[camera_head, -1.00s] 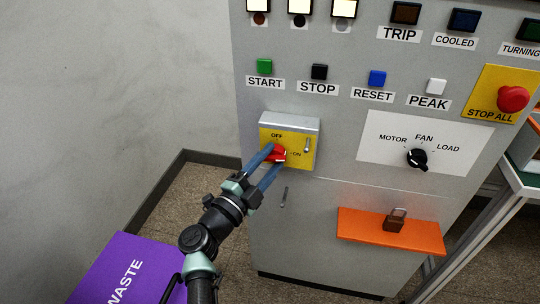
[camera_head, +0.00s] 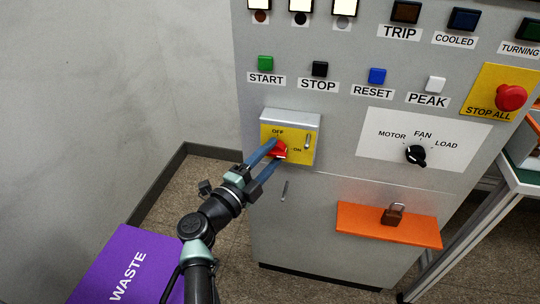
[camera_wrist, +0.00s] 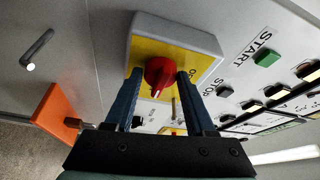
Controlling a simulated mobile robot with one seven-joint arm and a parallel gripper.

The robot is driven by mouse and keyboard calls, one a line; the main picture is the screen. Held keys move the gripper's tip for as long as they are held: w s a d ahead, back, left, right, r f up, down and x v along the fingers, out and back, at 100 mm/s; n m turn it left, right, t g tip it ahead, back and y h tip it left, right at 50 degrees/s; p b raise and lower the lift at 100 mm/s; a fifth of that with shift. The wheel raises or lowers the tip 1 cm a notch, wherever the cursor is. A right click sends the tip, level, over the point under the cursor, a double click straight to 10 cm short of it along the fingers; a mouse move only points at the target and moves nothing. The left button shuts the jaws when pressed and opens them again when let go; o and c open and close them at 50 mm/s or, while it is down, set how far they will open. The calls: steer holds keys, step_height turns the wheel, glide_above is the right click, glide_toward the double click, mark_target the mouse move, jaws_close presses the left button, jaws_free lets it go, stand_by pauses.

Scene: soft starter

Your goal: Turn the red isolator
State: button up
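The red isolator knob (camera_head: 280,149) sits on a yellow plate (camera_head: 298,156) in a grey box on the cabinet front, with OFF above it and ON to its right. My gripper (camera_head: 273,151) reaches the knob from the lower left. In the wrist view its two blue fingers stand on either side of the knob, with narrow gaps that suggest it is open around it. Contact cannot be told for certain.
Push buttons run above the isolator, including a green START button (camera_head: 265,63). A black selector (camera_head: 415,155) and a red STOP ALL button (camera_head: 510,97) are to the right. An orange ledge (camera_head: 360,225) with a padlock (camera_head: 393,214) juts out below. A purple waste bin (camera_head: 105,260) stands lower left.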

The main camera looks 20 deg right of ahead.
steer(key=o, duration=0.3)
steer(key=shift+o, duration=0.2)
steer(key=p+v, duration=0.3)
steer(key=v, duration=1)
steer(key=shift+r, duration=0.1)
